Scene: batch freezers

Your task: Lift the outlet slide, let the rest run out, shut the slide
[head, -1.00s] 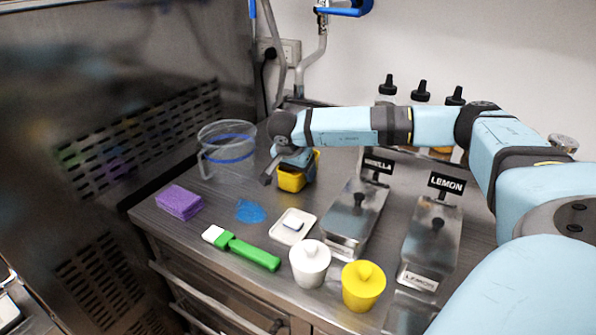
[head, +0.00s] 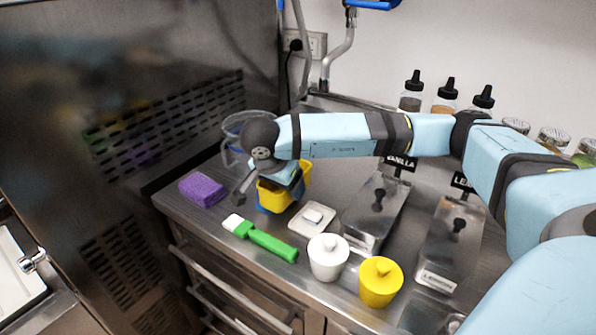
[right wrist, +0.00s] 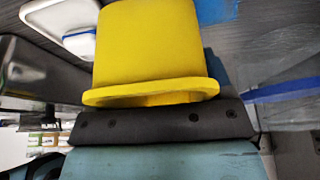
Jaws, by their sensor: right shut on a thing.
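My right gripper (head: 250,190) is shut on a yellow container (head: 285,190), whose flared rim shows in the right wrist view (right wrist: 150,95). The arm hides part of the container in the head view. The container is over or beside a blue cloth (head: 265,209); its exact height above the counter cannot be told. I cannot make out an outlet slide in either view. A large dark metal machine side with vents (head: 120,50) stands at the left. My left gripper is not in view.
The counter holds a clear jug (head: 233,155), purple sponge (head: 202,189), green-handled brush (head: 262,241), white dish (head: 300,227), white tub (head: 328,260), yellow tub (head: 380,283) and lidded metal containers (head: 450,240). Bottles (head: 445,97) stand behind. A sink edge (head: 18,275) shows at lower left.

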